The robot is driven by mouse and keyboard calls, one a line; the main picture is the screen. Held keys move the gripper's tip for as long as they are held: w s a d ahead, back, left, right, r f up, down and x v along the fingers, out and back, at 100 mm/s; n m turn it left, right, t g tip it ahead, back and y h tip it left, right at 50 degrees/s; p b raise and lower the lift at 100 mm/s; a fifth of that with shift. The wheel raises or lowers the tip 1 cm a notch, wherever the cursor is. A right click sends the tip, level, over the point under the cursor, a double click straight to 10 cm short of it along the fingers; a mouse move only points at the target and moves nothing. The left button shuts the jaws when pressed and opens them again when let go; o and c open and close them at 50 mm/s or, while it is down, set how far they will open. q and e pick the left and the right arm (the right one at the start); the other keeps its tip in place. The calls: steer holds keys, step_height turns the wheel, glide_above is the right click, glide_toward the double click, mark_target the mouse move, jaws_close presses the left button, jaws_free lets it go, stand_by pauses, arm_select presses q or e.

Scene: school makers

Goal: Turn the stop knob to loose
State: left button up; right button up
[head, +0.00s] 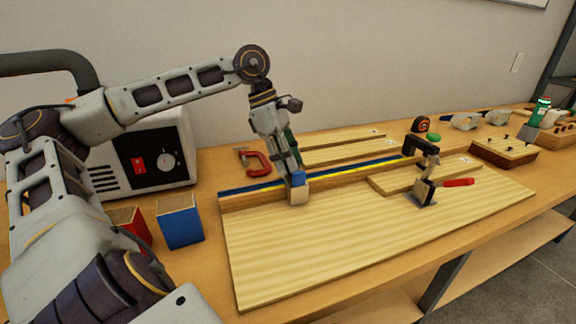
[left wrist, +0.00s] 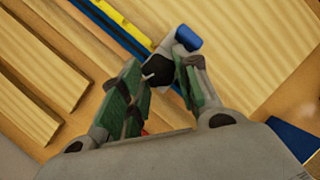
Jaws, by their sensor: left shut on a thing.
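The blue part (left wrist: 187,38) shows just beyond. The knob is mostly hidden in the head view. My right gripper is out of view.
A red C-clamp (head: 257,162) lies behind the fence. Red and blue boxes (head: 180,222) and a grey machine (head: 150,150) stand left.

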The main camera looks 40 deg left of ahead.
arm_select(q)
steer(key=shift+n+b, duration=0.4)
steer(key=shift+b, duration=0.05)
steer(key=shift+t, duration=0.3)
steer(key=o, duration=1)
steer(key=shift+r, duration=0.1)
steer(key=shift+v, duration=3.95)
